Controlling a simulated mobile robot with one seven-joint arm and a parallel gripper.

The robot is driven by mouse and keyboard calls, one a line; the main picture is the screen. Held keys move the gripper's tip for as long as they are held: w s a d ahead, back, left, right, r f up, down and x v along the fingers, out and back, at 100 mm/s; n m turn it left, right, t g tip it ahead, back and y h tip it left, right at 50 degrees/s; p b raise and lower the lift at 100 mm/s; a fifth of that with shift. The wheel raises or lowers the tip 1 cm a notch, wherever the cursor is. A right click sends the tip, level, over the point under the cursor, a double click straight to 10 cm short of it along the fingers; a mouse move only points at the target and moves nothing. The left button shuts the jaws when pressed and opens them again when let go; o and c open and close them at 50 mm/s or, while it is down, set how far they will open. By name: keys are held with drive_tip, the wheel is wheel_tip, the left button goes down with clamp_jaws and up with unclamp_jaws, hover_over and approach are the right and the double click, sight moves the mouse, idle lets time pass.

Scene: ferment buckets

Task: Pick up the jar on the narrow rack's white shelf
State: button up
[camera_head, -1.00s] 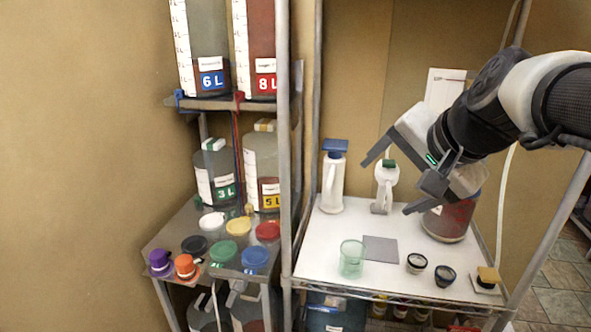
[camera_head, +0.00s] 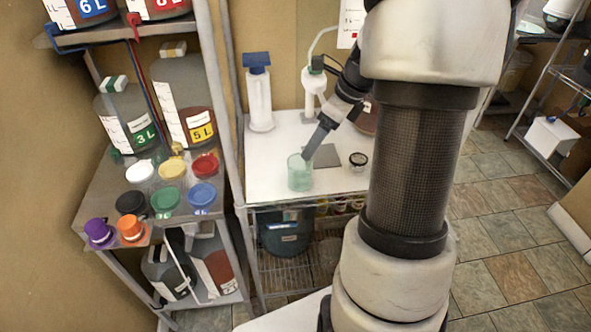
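The white shelf (camera_head: 262,188) of the narrow rack stands at the middle. A jar (camera_head: 367,120) with dark red contents is at its back right, largely hidden behind my arm. A clear green beaker (camera_head: 299,174) stands at the shelf's front left. My gripper (camera_head: 311,152) points down and left, its visible finger ending just above or behind the beaker's rim. I cannot tell whether it touches the beaker. The gripper is seen edge-on, so its opening is hidden. No held object shows.
A white bottle with a blue top (camera_head: 259,98) and a white pump bottle (camera_head: 314,90) stand at the shelf's back. A grey pad (camera_head: 326,156) and a small dark-rimmed cup (camera_head: 358,161) lie near the gripper. The left rack holds large bottles and coloured lids (camera_head: 165,200).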

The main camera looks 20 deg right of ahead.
approach(303, 164)
drive_tip(key=a+f, duration=0.1)
drive_tip(key=f, duration=0.1)
drive_tip(key=a+f, duration=0.1)
drive_tip(key=f, duration=0.1)
drive_tip(key=a+f, duration=0.2)
drive_tip(key=c, duration=1.2)
